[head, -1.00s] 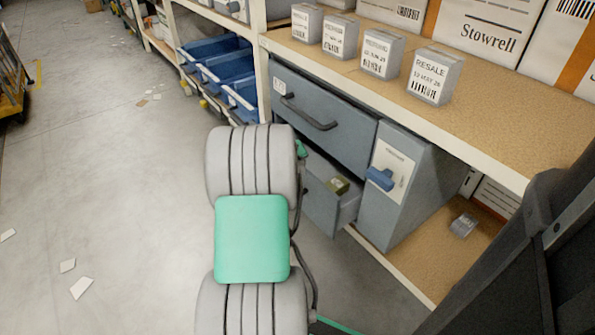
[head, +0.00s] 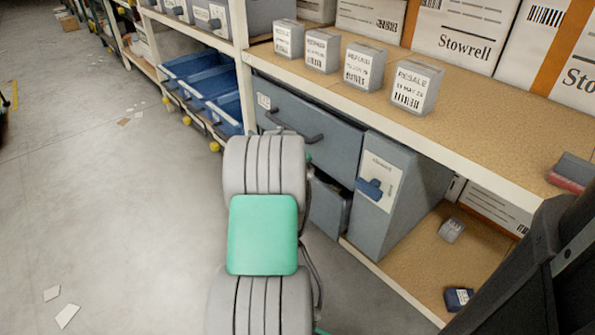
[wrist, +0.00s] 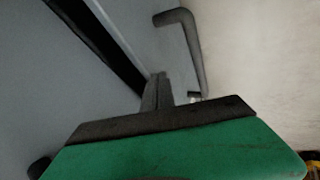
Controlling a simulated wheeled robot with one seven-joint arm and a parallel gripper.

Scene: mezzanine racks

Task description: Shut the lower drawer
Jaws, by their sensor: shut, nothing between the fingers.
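The lower drawer (head: 327,208) is under the closed upper drawer (head: 312,128) in the grey cabinet. My arm hides much of its front. A narrow dark gap shows along its top edge, so it stands slightly out. In the wrist view my gripper (wrist: 158,92) is shut and empty, with its fingertips close against a grey drawer front (wrist: 150,45). I cannot tell whether they touch it. A dark bar handle (wrist: 190,50) is just beyond the fingertips. In the head view the fingers are hidden behind my arm.
A grey unit with a blue latch (head: 369,188) stands right of the drawers. Blue bins (head: 205,85) are to the left. Small labelled boxes (head: 415,87) line the shelf above. A dark blue item (head: 458,298) lies on the lower shelf.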

